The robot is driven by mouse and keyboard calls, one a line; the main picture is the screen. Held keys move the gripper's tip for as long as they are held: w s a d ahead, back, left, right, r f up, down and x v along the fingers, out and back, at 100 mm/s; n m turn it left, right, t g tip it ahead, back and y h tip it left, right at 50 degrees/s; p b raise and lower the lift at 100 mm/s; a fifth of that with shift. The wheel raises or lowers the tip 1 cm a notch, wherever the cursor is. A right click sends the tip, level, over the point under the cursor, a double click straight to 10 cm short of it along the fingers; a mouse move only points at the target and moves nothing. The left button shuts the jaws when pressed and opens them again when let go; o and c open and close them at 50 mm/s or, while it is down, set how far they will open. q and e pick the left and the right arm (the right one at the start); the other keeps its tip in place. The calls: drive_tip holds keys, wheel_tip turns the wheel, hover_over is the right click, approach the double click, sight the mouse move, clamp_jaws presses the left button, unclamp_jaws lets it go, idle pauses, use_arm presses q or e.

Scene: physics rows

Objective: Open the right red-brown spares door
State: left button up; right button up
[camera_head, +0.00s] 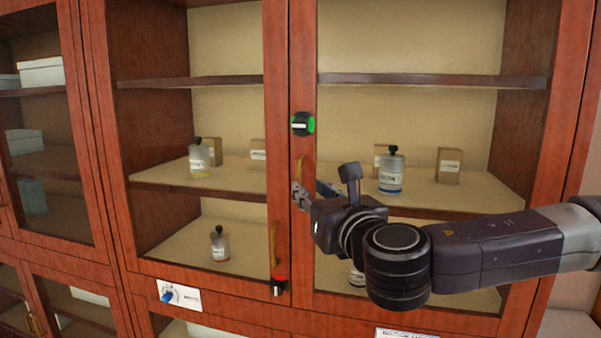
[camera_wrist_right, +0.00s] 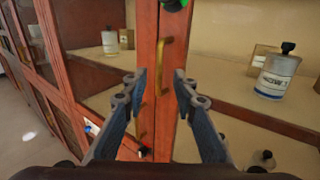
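The right red-brown door (camera_head: 305,240) has a wooden frame with a glass pane and looks closed against the left door. Its upright brass handle (camera_head: 299,169) is on its left stile, below a green-ringed black knob (camera_head: 303,124). In the right wrist view the handle (camera_wrist_right: 163,66) stands ahead, between and just above the fingertips. My right gripper (camera_head: 311,190) is open and empty in front of the stile, near the handle's lower end; its spread fingers (camera_wrist_right: 159,84) also show in the right wrist view. I cannot tell whether it touches anything. My left gripper is not in view.
The left door (camera_head: 120,150) has its own brass handle (camera_head: 274,244) and a red-ringed knob (camera_head: 279,286) near it. Behind the glass are shelves with a blue-labelled bottle (camera_head: 391,172), other bottles and small boxes. A picture label (camera_head: 180,296) is below the left door.

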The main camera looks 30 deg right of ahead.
sight(299, 180)
drive_tip(key=shift+p+x, duration=1.4)
drive_tip(key=shift+x, duration=1.85)
drive_tip(key=shift+f, duration=0.1)
clamp_jaws()
